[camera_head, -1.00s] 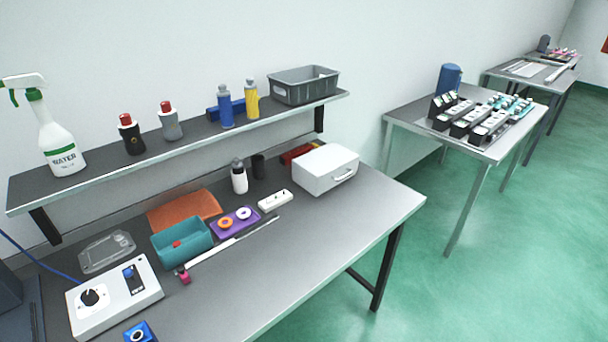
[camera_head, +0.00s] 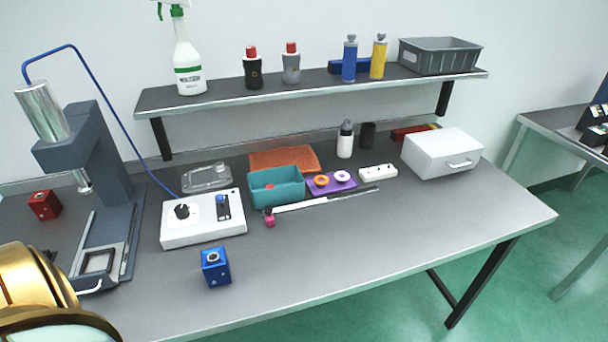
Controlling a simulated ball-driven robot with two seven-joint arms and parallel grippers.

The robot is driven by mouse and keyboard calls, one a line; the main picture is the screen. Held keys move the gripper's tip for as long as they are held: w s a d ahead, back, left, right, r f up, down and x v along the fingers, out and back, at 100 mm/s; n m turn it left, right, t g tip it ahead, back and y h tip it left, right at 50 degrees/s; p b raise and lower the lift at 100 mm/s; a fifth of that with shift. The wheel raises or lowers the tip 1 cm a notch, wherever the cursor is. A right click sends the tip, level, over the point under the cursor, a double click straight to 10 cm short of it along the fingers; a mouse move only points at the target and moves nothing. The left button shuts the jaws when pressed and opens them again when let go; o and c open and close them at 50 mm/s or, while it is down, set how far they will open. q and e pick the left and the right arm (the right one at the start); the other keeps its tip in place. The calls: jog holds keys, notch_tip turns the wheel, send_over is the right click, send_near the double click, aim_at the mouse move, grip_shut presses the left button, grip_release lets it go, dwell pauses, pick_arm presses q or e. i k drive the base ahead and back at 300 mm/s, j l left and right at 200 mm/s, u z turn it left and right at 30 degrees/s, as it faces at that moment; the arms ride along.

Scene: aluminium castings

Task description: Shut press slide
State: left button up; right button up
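The press (camera_head: 105,150) stands at the left of the bench, a dark blue-grey column with a silver cylinder (camera_head: 42,112) and a ram (camera_head: 82,180) pointing down. Its slide (camera_head: 99,262) is a dark tray with a square frame, on rails at the front of the base, forward of the ram. A pale handle (camera_head: 90,287) is at its near end, close to the bench's front edge. A gold rounded part, seemingly of my own arm, covers the lower left corner near the handle. Neither of my grippers shows.
A white control box (camera_head: 203,231) with a black knob is right of the press, with a blue block (camera_head: 215,267) in front. A red block (camera_head: 44,205) lies left of the press. A teal bin (camera_head: 277,194) and white case (camera_head: 441,153) stand farther right. The front middle of the bench is clear.

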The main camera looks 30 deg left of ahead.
aim_at(98, 268)
jog(key=u, duration=2.7)
